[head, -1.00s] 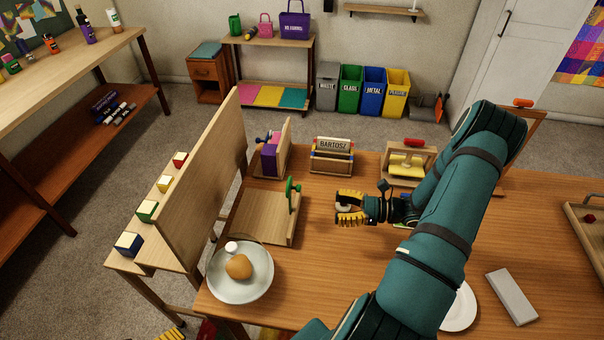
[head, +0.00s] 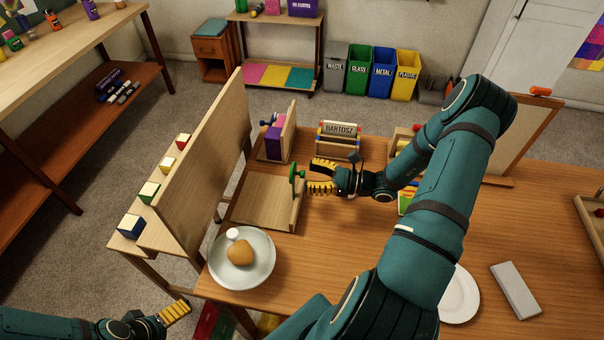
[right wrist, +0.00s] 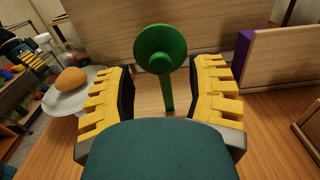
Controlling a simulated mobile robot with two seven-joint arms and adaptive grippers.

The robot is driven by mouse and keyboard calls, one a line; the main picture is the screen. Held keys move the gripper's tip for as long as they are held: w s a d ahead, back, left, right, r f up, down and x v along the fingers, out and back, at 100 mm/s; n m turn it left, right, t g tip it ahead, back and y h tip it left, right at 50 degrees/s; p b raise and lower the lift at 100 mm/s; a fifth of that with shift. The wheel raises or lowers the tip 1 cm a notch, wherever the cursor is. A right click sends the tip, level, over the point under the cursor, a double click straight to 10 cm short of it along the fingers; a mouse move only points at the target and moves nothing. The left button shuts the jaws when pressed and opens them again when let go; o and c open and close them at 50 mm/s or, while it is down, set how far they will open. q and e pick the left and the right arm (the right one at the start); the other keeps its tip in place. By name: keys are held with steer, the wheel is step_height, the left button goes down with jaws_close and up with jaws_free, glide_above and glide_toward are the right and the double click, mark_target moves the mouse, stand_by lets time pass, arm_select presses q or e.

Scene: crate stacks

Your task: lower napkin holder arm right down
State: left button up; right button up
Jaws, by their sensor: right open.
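A flat wooden holder (head: 262,202) with a low side wall lies at the table's left side; I take it as the napkin holder. Its green arm (head: 297,173) stands up at the right wall and ends in a round disc. In the right wrist view the green arm (right wrist: 162,52) shows between the fingers, disc uppermost. My right gripper (head: 314,176) is open, just right of the green arm, with no clear contact visible. My left gripper (head: 175,312) is low at the lower left, partly hidden; its opening is unclear.
A plate (head: 221,273) with a brown roll stands in front of the holder. A purple block in a wooden stand (head: 288,130) and a name-plate rack (head: 338,150) stand behind. A tall wooden panel (head: 208,150) borders the left.

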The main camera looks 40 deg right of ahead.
mark_target(302, 174)
steer(key=shift+x, duration=1.55)
